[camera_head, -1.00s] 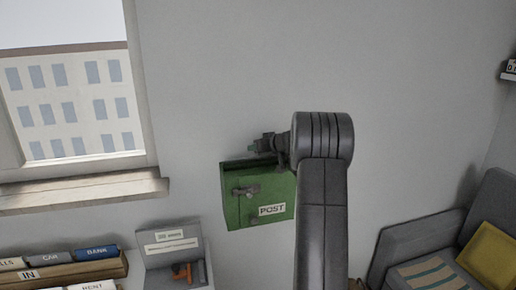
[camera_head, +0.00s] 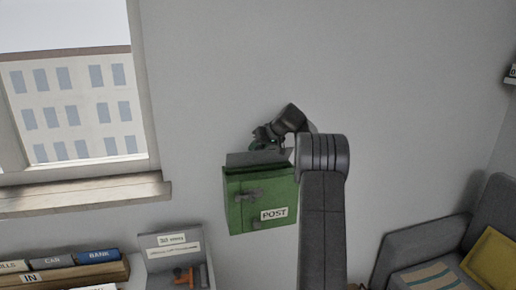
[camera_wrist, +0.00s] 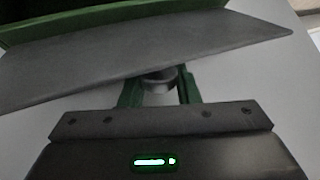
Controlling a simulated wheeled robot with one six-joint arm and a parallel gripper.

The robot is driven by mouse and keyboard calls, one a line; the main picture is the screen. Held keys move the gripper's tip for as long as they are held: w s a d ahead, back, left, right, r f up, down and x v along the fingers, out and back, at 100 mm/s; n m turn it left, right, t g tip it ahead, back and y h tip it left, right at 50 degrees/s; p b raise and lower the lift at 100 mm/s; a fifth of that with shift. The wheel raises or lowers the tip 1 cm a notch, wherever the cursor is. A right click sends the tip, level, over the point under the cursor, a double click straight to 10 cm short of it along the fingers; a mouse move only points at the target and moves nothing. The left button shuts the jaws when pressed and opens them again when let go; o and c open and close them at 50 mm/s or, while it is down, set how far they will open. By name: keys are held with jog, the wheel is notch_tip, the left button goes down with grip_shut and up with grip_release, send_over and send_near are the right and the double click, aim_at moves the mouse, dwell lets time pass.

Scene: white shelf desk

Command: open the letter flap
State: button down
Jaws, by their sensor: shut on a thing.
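The green post box (camera_head: 262,187) hangs on the wall, with a POST label and a latch on its front. Its grey letter flap (camera_head: 256,158) stands tilted up at the top. In the wrist view the flap (camera_wrist: 200,45) crosses the picture below the green box edge (camera_wrist: 85,18). My gripper (camera_head: 266,138) is at the flap's upper edge. In the wrist view its two dark green fingers are shut on a small round knob (camera_wrist: 157,78) on the flap. The slot under the flap is not clearly visible.
A window with a wooden sill (camera_head: 85,194) is at the left. Below are labelled binders (camera_head: 97,256) and a grey box with tools (camera_head: 175,262). A grey seat with a yellow cushion (camera_head: 492,258) is at the lower right. The wall around the post box is bare.

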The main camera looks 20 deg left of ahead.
jog(key=shift+f, duration=0.2)
jog(key=c, duration=1.1)
grip_release()
jog(key=shift+w, duration=0.1)
jog(key=shift+r, duration=0.1)
jog(key=v, duration=1.4)
jog(key=shift+b, duration=0.45)
jog(key=p+x, duration=0.1)
jog(key=x, duration=1.3)
